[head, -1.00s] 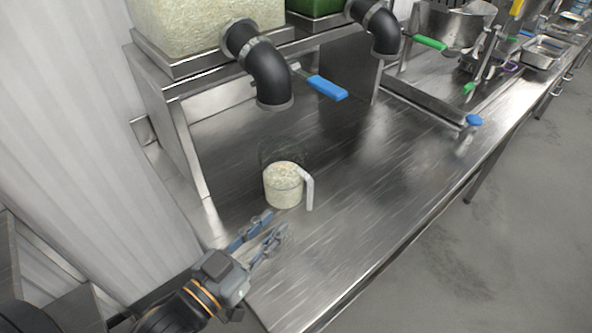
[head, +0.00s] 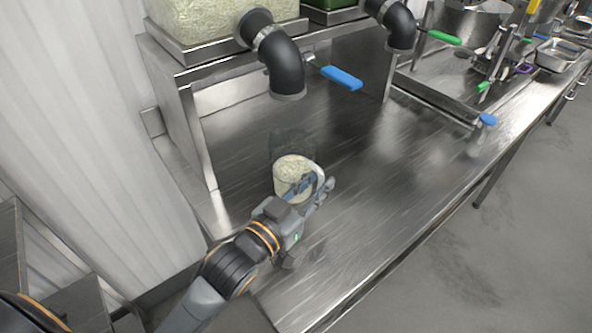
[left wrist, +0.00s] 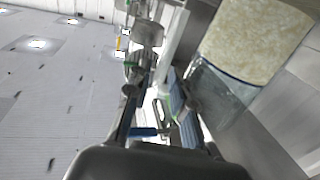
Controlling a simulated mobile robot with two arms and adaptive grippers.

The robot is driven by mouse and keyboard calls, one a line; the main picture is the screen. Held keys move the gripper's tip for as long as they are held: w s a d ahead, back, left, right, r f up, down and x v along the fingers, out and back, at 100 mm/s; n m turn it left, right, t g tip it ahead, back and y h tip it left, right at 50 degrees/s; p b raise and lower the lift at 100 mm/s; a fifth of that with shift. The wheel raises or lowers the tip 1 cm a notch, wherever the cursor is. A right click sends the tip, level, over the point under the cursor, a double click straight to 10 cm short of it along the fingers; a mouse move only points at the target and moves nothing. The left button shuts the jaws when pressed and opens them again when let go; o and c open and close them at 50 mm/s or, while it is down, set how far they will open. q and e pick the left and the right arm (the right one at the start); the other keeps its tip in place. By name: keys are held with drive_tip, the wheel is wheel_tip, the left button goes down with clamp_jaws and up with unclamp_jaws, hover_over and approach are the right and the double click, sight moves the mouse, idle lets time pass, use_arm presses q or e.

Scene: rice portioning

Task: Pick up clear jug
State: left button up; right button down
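The clear jug (head: 290,172), filled with pale rice, stands upright on the steel counter. Its handle faces right and is partly hidden behind my left gripper (head: 322,190). The fingers are at the jug's right front side, by the handle. In the left wrist view the jug (left wrist: 222,95) fills the upper right, and the left gripper's two fingers (left wrist: 153,98) stand apart. A pale strip that looks like the handle (left wrist: 174,48) lies by the right finger's tip. I cannot tell whether the fingers touch it. My right gripper is not in view.
A black dispenser pipe (head: 282,65) hangs behind and above the jug, with a blue lever (head: 341,77) beside it. A second pipe (head: 398,25) is farther right. Metal pans and utensils stand at the far right. The steel counter (head: 400,185) is clear right of the jug.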

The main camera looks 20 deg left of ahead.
use_arm(q)
drive_tip(key=shift+x, duration=0.95)
clamp_jaws()
drive_tip(key=shift+r, duration=0.1)
